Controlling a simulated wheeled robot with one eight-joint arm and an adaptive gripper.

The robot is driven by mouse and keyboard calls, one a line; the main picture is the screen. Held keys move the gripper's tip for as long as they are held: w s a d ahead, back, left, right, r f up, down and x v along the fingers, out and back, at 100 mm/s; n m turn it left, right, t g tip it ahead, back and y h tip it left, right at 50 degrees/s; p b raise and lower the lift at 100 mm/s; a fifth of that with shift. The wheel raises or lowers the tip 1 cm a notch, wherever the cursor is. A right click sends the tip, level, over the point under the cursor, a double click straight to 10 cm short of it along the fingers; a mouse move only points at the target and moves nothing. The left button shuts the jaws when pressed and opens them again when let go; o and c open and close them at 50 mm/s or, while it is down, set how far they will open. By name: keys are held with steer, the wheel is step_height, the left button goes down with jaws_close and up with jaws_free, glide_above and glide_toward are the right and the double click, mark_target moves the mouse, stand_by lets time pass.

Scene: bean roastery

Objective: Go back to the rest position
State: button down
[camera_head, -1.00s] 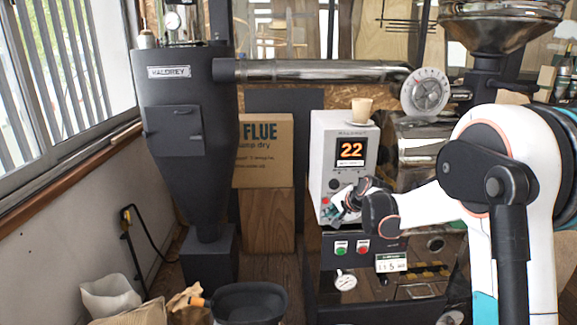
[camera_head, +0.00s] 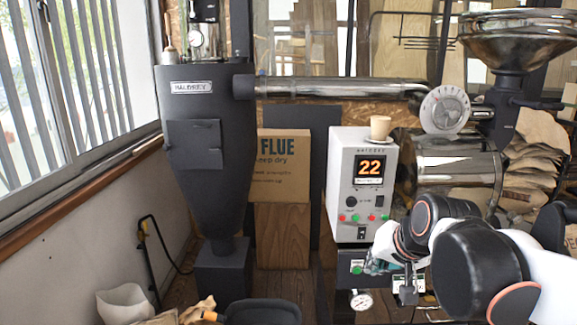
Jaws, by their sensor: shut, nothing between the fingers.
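My gripper (camera_head: 374,266) is at the end of my arm in the lower right, in front of the black lower panel of the roaster. It is small in the picture and partly hidden by my wrist; it holds nothing that I can see. The white control box (camera_head: 345,190) with the orange "22" display stands just above and behind it. A gap of unclear depth lies between my gripper and the panel.
A round gauge (camera_head: 361,301) sits below my gripper. A paper cup (camera_head: 380,127) stands on the control box. The dark cyclone hopper (camera_head: 206,150) is at left, with a black pan (camera_head: 262,312) below.

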steer(key=s+f+n, duration=0.2)
steer(key=s, duration=0.6)
steer(key=s+d+f+n+h, duration=0.1)
steer(key=s+f, duration=0.1)
steer(key=s, duration=0.6)
steer(key=shift+s+d+f+n, duration=0.25)
steer(key=shift+d+n, duration=0.05)
steer(key=shift+n, duration=0.1)
